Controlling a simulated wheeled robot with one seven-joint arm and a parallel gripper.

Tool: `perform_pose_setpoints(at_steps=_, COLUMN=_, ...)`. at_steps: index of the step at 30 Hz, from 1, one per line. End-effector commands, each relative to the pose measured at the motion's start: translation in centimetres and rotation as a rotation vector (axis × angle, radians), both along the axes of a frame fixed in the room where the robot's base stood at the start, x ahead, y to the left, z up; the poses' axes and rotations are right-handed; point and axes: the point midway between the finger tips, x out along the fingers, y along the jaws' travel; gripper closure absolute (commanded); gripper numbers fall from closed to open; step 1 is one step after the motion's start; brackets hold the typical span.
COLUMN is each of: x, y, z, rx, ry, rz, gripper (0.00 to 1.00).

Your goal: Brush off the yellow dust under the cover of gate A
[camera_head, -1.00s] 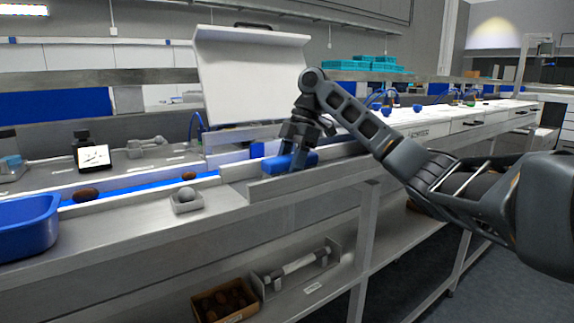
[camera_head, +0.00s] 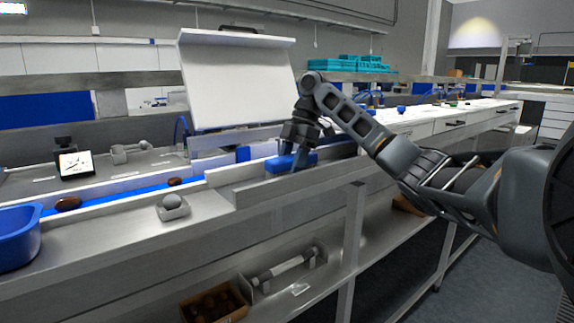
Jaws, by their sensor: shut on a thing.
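A large white cover (camera_head: 237,82) stands raised and tilted back behind the conveyor channel. My gripper (camera_head: 291,160) points down into the metal channel below and right of the cover. It is shut on a blue block-like thing (camera_head: 280,165), perhaps a brush. The near wall of the channel (camera_head: 262,190) hides the lower end of the blue thing, so I cannot tell what it touches. No yellow dust shows, and no gate letter is readable.
Brown dates (camera_head: 68,203) lie on the blue belt (camera_head: 130,191) at left, near a blue bin (camera_head: 14,240). A small tray with a grey ball (camera_head: 172,202) sits on the front ledge. A cardboard box of dates (camera_head: 215,303) is on the lower shelf.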

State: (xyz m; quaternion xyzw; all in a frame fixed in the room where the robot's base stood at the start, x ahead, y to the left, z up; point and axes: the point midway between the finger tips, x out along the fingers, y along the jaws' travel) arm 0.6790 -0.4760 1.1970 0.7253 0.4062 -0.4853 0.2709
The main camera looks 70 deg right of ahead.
Motion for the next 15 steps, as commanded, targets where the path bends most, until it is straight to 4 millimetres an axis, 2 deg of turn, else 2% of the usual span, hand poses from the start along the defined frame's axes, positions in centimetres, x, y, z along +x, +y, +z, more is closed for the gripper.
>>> perform_pose_setpoints(at_steps=9, x=-1.1, y=-1.8, z=-0.1, rx=0.001, ry=-0.001, rz=-0.002, gripper=0.73)
perform_pose_setpoints(at_steps=15, x=-1.4, y=-2.2, z=-0.2, rx=0.001, ry=-0.001, rz=-0.001, gripper=0.73)
